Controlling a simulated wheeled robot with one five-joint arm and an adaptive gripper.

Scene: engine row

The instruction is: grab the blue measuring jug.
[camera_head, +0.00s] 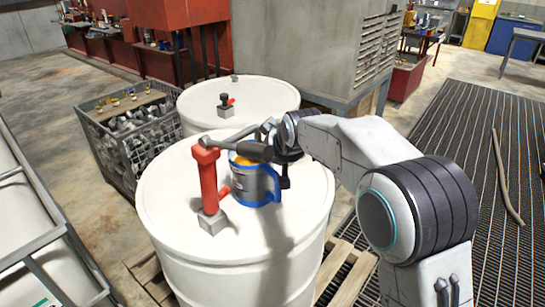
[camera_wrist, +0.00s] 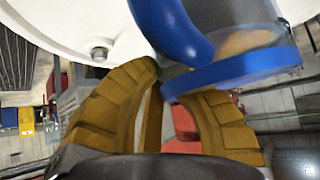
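The blue measuring jug (camera_head: 258,183) stands on top of the near white drum, beside the red hand pump. It has a clear grey body, a blue base ring, a blue handle on its right and something orange at its top. My gripper (camera_head: 268,150) is above and beside the jug, partly in front of it. In the wrist view the two yellow-brown fingers are apart (camera_wrist: 180,85), close to the blue handle and blue rim of the jug (camera_wrist: 228,72). The jug hides part of the right finger. I cannot tell whether either finger touches it.
The red pump (camera_head: 208,180) rises from the near drum (camera_head: 170,225), close to the jug's left. A second white drum (camera_head: 265,98) stands behind. A wire crate of parts (camera_head: 125,140) is at left, and a grey cabinet (camera_head: 310,45) at the back.

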